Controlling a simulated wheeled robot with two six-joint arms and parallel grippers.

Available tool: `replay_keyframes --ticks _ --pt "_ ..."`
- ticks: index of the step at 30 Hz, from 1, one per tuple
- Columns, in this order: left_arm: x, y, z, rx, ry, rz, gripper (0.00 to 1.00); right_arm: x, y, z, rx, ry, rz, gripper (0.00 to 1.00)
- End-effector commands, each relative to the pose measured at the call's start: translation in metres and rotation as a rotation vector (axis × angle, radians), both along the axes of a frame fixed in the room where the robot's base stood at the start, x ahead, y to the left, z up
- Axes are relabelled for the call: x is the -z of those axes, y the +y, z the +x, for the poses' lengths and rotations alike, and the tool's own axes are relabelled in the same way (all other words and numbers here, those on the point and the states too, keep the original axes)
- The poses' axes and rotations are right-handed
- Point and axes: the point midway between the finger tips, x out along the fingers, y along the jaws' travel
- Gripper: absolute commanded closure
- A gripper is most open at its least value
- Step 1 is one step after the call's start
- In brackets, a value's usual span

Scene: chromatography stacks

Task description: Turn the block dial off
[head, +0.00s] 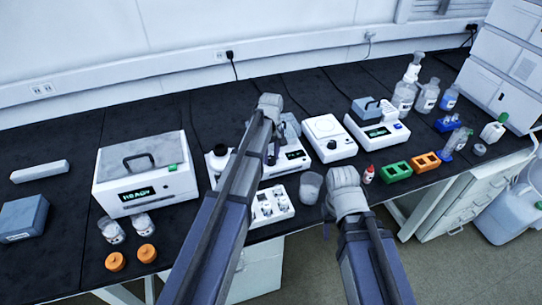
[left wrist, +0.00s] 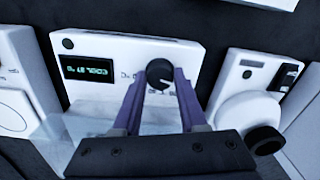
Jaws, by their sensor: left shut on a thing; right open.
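The block unit (head: 297,165) is a white box with a lit green display, standing mid-bench in the head view. In the left wrist view it shows its front panel (left wrist: 110,58) and a round black dial (left wrist: 160,73). My left gripper (left wrist: 160,82) is shut on the dial, one purple finger on each side of it. In the head view my left gripper (head: 272,152) is at the unit's front, and my arm hides part of the unit. My right arm is in front of the bench to the right; its open gripper is mostly hidden.
A mixer (head: 216,160) stands left of the unit and a round-plate device (head: 329,138) right of it. A white tray (head: 285,213) and a clear beaker (head: 311,187) stand in front. A larger display box (head: 148,178) is at left. Green and orange racks (head: 395,171) are at right.

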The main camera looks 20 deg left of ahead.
Motion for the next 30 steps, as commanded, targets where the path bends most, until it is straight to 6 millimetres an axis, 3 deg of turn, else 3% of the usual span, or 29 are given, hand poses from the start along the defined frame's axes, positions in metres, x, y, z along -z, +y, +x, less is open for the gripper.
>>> replay_keyframes --ticks 11,12,19,30 --pt "0.0 0.0001 0.0 -0.006 0.0 0.0 1.0 0.0 0.0 0.0 0.0 0.0 0.0 0.5" --pt "0.0 0.0001 0.0 -0.006 0.0 0.0 0.55 0.0 0.0 0.0 0.0 0.0 0.0 0.5" --pt "0.0 0.0001 0.0 -0.005 0.0 0.0 0.29 0.0 0.0 0.0 0.0 0.0 0.0 0.5" --pt "-0.0033 0.0001 0.0001 -0.004 0.0 0.0 0.28 -0.0032 0.0 0.0 0.0 0.0 0.0 0.5"
